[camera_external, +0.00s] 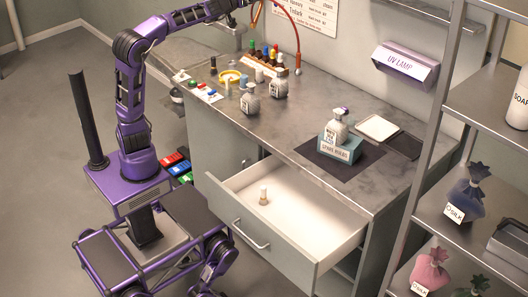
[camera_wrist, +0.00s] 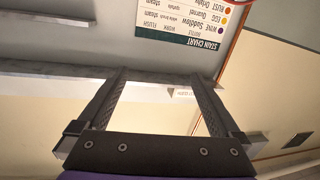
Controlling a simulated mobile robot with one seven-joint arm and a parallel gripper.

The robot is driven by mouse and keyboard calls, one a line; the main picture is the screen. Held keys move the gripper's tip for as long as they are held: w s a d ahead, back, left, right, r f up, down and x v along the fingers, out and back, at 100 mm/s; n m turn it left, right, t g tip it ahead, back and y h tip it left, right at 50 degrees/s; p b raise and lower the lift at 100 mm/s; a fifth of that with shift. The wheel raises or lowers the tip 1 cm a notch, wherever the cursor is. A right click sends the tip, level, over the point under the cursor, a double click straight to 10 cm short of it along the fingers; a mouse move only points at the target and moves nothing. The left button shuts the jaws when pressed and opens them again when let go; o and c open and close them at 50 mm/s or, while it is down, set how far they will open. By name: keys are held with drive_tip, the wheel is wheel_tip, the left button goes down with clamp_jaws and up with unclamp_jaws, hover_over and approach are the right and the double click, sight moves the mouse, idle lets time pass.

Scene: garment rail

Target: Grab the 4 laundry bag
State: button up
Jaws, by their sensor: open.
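Tied laundry bags stand on the metal shelf rack at the right of the external view. A blue-purple bag (camera_external: 468,192) with a white tag sits on the middle shelf. A pink bag (camera_external: 430,270) with a white tag sits on the lower shelf. A dark green bag (camera_external: 474,288) beside it is cut off by the bottom edge. I cannot make out a 4 on any tag. My gripper (camera_wrist: 163,80) is open and empty in the wrist view, upside down before a wall chart. In the external view my arm reaches past the top edge, far from the bags.
A grey counter (camera_external: 305,120) with bottles and a labelled box (camera_external: 340,148) stands between my arm and the rack (camera_external: 437,130). An open drawer (camera_external: 290,215) holding a small object juts out in front. A UV lamp (camera_external: 405,65) hangs on the wall. Floor at left is clear.

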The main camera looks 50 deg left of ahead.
wheel_tip(320, 180, up, 6)
drive_tip(key=w+a+t+h, duration=0.1)
drive_tip(key=w+t+h, duration=0.1)
drive_tip(key=m+g+h+p, duration=0.3)
drive_tip(key=g, duration=0.2)
hover_over(245, 99)
drive_tip(key=w, duration=0.3)
drive_tip(key=f, duration=4.5)
drive_tip(key=shift+a, duration=0.2)
drive_tip(key=shift+m+g, duration=0.4)
drive_tip(key=shift+m, duration=0.3)
drive_tip(key=s+f, duration=0.1)
drive_tip(key=f, duration=0.1)
drive_tip(key=s+f, duration=0.2)
drive_tip(key=shift+s+f, duration=0.3)
drive_tip(key=shift+f, duration=0.2)
drive_tip(key=x, duration=0.7)
drive_tip(key=shift+w+a+f, duration=0.1)
drive_tip(key=shift+w, duration=0.05)
